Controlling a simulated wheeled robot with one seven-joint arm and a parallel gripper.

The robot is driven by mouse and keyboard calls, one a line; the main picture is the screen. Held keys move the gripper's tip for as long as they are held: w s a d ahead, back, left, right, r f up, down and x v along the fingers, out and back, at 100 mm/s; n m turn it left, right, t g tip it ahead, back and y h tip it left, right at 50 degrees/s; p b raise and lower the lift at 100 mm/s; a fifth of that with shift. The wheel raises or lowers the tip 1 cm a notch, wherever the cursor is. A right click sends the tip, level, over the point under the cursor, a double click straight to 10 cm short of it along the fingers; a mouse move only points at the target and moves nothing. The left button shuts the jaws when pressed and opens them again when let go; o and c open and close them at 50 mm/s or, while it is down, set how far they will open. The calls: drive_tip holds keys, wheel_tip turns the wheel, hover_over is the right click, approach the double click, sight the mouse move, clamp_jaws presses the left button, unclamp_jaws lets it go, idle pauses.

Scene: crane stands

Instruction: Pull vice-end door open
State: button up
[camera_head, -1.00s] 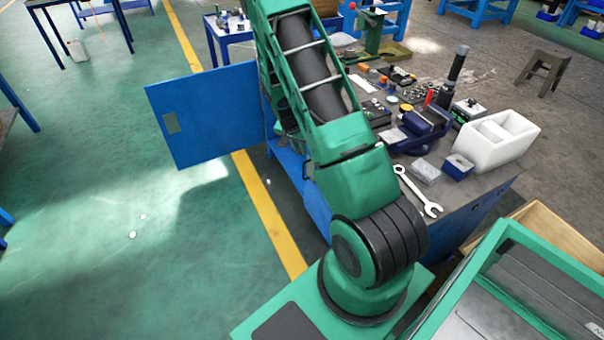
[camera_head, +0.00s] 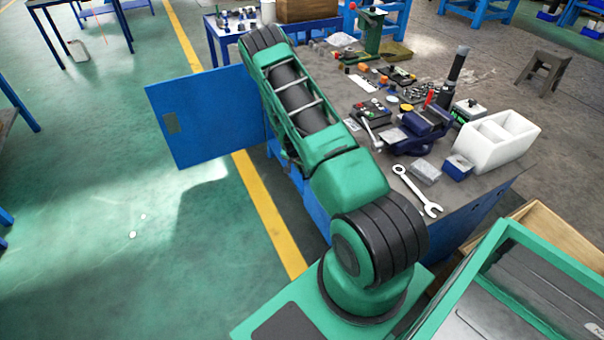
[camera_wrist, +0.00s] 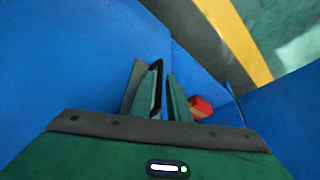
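The blue bench (camera_head: 312,205) has one blue door (camera_head: 205,115) standing wide open at its left side. The vice (camera_head: 425,130) sits on the bench top. The front below the vice is mostly hidden behind my arm. In the wrist view a large blue panel (camera_wrist: 70,70) fills the left, with a dark grey plate (camera_wrist: 134,88) and black bar handle (camera_wrist: 159,78). My gripper (camera_wrist: 165,97) is at this handle, its green fingers apart with a gap between them. The bar appears close to the left finger; contact is unclear. The gripper is hidden in the head view.
A small red object (camera_wrist: 201,107) lies right of the fingers. Another blue panel (camera_wrist: 285,120) stands at the right in the wrist view. The bench top carries a wrench (camera_head: 417,191), a white bin (camera_head: 496,140) and small parts.

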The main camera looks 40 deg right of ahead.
drive_tip(key=shift+x, duration=1.15)
drive_tip(key=shift+c, duration=0.5)
clamp_jaws()
drive_tip(key=shift+w+r, duration=0.1)
drive_tip(key=shift+w, duration=0.1)
